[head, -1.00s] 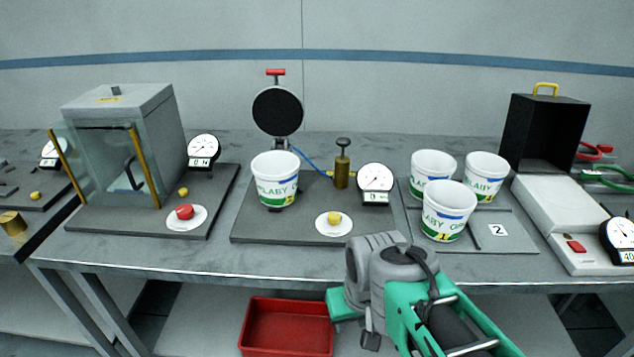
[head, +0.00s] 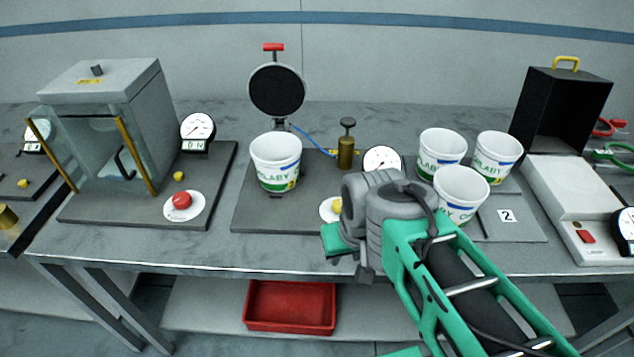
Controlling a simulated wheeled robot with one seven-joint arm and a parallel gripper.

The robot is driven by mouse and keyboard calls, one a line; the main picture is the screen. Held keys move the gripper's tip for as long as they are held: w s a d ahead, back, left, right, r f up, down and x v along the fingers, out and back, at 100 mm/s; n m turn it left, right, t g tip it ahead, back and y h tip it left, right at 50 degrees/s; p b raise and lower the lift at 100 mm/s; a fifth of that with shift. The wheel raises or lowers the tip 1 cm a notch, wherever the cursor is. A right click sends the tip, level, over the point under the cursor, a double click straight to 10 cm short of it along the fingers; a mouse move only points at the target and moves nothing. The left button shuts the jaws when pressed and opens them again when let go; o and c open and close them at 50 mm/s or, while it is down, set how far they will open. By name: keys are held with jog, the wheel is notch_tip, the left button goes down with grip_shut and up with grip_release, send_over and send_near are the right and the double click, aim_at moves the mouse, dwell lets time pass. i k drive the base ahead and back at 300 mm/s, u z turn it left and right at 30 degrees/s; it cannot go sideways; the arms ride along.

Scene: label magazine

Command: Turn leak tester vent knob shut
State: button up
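The leak tester is the middle station: a dark base plate (head: 245,207), a round black lid (head: 277,90) raised with a red handle, a brass pump (head: 346,152) and a gauge (head: 382,160). A white cup (head: 276,163) stands upright under the raised lid. A yellow knob (head: 336,206) on a white disc sits at the plate's front; my wrist partly covers the disc. Its turn position cannot be read. My gripper (head: 335,240) shows as a green part just in front of the knob, near the table's front edge; its fingers are not clear.
Three white cups (head: 461,192) stand right of my arm on a grey plate marked 2. A glass-fronted box and a red button (head: 181,200) are at left. A white device with a black box (head: 565,110) is at right. A red bin (head: 290,306) lies below.

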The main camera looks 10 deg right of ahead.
aim_at(337, 203)
jog(key=u, duration=0.5)
jog(key=k, duration=0.6)
jog(key=u, duration=0.3)
jog(key=i, duration=1)
jog(key=u, duration=0.8)
